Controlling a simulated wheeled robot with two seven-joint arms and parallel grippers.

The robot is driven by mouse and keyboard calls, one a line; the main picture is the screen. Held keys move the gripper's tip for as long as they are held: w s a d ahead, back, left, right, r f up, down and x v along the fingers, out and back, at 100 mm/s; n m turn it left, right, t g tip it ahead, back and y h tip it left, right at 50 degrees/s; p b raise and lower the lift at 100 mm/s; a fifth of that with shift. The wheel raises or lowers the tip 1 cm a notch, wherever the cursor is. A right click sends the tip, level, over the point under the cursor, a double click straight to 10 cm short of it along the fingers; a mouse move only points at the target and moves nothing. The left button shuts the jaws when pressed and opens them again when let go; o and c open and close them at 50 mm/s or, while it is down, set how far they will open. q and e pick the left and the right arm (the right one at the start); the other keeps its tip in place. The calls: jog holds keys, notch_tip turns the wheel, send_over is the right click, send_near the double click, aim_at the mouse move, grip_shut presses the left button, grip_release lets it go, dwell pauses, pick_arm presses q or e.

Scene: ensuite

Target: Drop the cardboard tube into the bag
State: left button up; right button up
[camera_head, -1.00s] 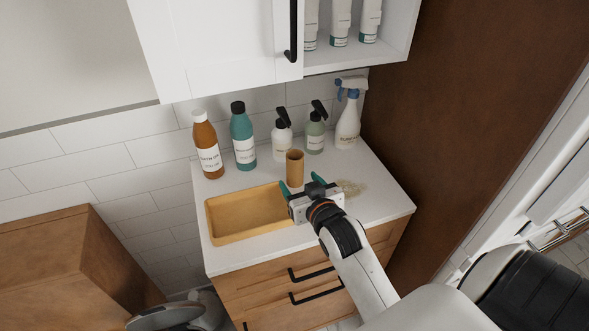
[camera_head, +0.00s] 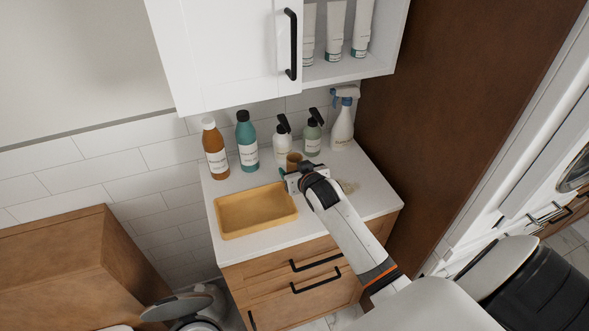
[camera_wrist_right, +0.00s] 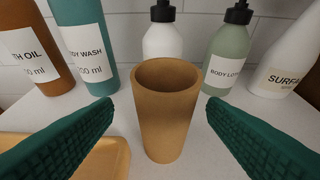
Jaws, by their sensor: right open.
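The brown cardboard tube (camera_head: 294,160) stands upright on the white counter, partly hidden behind my right gripper in the head view. In the right wrist view the tube (camera_wrist_right: 166,110) stands between the two green fingers, with a gap on each side. My right gripper (camera_head: 287,172) is open and its fingers are around the tube without visible contact. In the wrist view the right gripper (camera_wrist_right: 160,108) holds nothing. My left gripper is not in view. I see no bag in these frames.
A yellow tray (camera_head: 228,232) lies on the counter (camera_head: 215,192) left of the gripper. Behind the tube stand an orange bottle (camera_head: 216,150), a teal bottle (camera_head: 246,142), two pump bottles (camera_head: 312,137) and a spray bottle (camera_head: 343,125). A white cabinet (camera_head: 220,50) hangs above.

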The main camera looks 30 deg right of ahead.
jog(key=x, duration=0.2)
jog(key=p+x, duration=0.1)
jog(key=x, duration=0.1)
jog(key=shift+w+d+r, duration=0.1)
jog(key=shift+d+r, duration=0.2)
jog(key=shift+r, duration=0.1)
jog(key=shift+w+f, duration=0.25)
jog(key=shift+w, duration=0.15)
jog(key=shift+c, duration=0.5)
jog(key=c, duration=1)
jog(key=shift+s, duration=0.1)
